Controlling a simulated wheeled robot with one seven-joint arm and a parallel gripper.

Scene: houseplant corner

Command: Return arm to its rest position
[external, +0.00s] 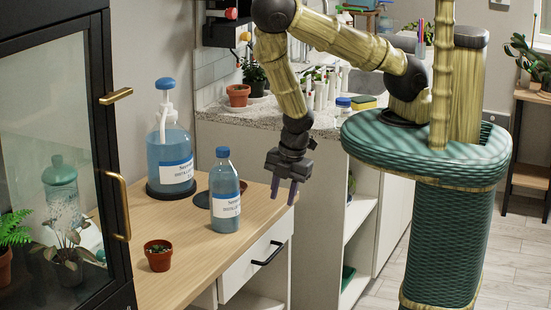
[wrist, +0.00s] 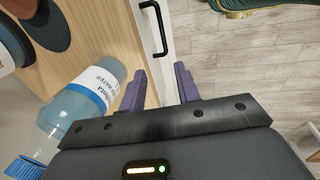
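My gripper (external: 284,189) hangs at the end of my bent arm, pointing down, just beyond the right edge of the wooden counter. In the wrist view its two purple fingers (wrist: 160,88) stand apart with nothing between them, so it is open and empty. A blue bottle with a white label (external: 225,195) stands upright on the counter, left of my gripper and apart from it. The same bottle shows at the left of the wrist view (wrist: 82,108), partly hidden by the gripper body.
A blue pump bottle (external: 170,160) stands on a dark round base, with a dark disc (external: 203,199) beside it. A glass-doored cabinet (external: 60,160) is at left. A drawer handle (external: 268,254) juts out below the counter edge.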

